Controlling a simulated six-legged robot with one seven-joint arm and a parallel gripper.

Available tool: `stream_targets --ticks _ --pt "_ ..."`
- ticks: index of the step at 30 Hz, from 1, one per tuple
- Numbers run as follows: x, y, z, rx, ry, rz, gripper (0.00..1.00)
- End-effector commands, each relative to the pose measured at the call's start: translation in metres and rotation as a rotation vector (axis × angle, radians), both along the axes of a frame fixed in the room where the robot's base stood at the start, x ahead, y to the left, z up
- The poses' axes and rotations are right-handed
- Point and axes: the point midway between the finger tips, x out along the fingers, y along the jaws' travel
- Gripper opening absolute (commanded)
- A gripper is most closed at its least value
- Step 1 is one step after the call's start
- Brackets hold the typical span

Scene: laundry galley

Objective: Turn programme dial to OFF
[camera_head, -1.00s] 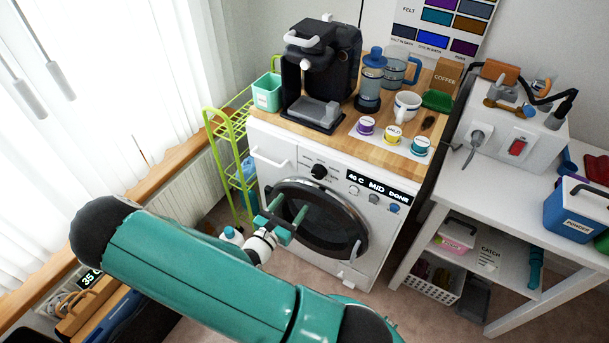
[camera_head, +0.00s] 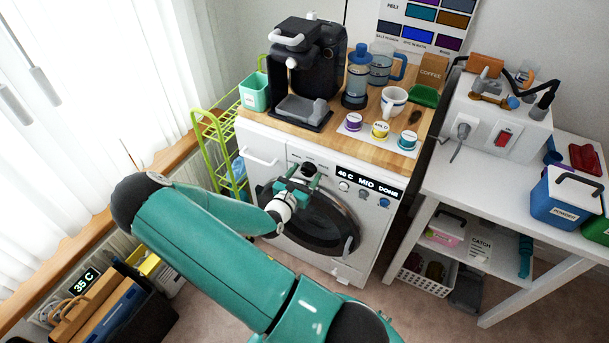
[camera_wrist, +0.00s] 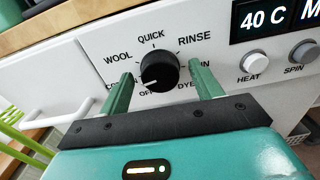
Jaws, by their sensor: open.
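The programme dial (camera_wrist: 159,72) is a round black knob on the washing machine's white front. It also shows in the head view (camera_head: 308,169). Its white mark points down and left, toward the partly hidden label starting "CO". The label OFF (camera_wrist: 148,93) is below the dial, partly covered. WOOL, QUICK and RINSE show above; DYE is at lower right. My gripper (camera_wrist: 161,70) is open, its green fingers on either side of the dial, with a visible gap each side in the wrist view. In the head view my gripper (camera_head: 305,172) is at the dial.
The display (camera_head: 368,184) reads "40 C MID DONE". HEAT (camera_wrist: 254,62) and SPIN (camera_wrist: 303,51) buttons are right of the dial. A white drawer handle (camera_wrist: 60,119) juts out at left. The round door (camera_head: 335,228) is below. A coffee machine (camera_head: 304,70) stands on top.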

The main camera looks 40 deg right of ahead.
Motion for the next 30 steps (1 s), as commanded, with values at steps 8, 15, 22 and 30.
stream_targets --ticks 8,15,22,30 --pt "-0.0002 0.0005 -0.0002 0.0 0.0 0.0 0.41" --pt "-0.0003 0.0005 -0.0003 0.0 0.002 0.0 0.21" --pt "-0.0004 0.0007 -0.0005 -0.014 0.043 0.0 0.21" --pt "-0.0006 0.0012 -0.0013 -0.067 0.193 0.001 0.21"
